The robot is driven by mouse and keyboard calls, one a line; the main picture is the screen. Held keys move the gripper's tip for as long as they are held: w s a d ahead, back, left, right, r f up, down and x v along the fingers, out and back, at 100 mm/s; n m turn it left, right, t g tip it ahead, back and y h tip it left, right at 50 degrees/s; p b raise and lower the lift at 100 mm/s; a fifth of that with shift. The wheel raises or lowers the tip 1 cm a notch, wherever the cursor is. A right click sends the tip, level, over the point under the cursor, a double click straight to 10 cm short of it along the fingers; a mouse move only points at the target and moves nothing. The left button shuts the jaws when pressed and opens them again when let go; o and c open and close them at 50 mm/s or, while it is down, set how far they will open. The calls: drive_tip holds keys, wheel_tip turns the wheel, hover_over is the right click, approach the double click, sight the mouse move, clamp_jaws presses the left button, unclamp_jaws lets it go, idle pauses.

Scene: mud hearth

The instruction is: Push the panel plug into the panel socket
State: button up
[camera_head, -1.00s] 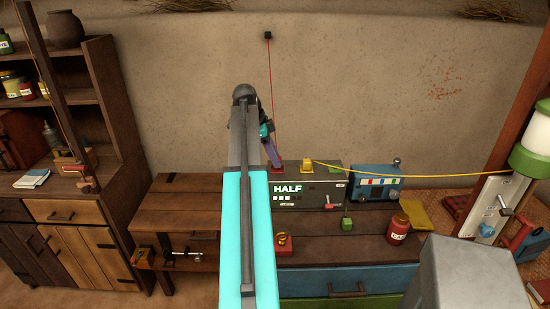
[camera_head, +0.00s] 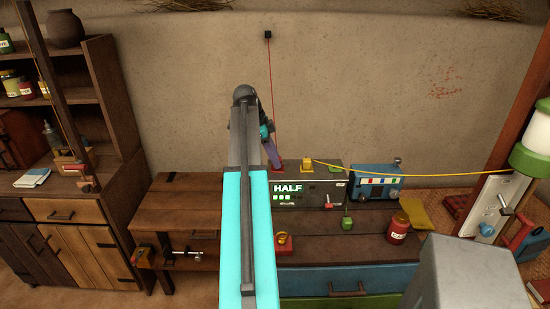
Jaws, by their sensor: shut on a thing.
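A dark box (camera_head: 318,195) with a lit "HALF" display stands on the wooden bench. A red plug (camera_head: 278,169) sits at the box's top left, on a red cord (camera_head: 271,90) that hangs from a small black wall fitting. My gripper (camera_head: 274,162) reaches down there from behind my arm, its purple finger at the red plug, and is shut on it. My arm hides part of the gripper and the box's left side. Whether the plug is fully seated in a socket cannot be told. A yellow plug (camera_head: 307,162) stands on the box top with a yellow cord.
A blue device (camera_head: 376,183) stands right of the box. The yellow cord (camera_head: 420,176) runs right across to a post.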

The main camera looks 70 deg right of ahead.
drive_tip(key=shift+f, duration=0.35)
drive_tip(key=o, duration=1.1)
drive_tip(key=b+v, duration=0.1)
drive_tip(key=v, duration=1.2)
drive_tip(key=shift+w+r, duration=0.15)
drive_tip(key=shift+r, duration=0.25)
drive_tip(key=shift+a, duration=0.1)
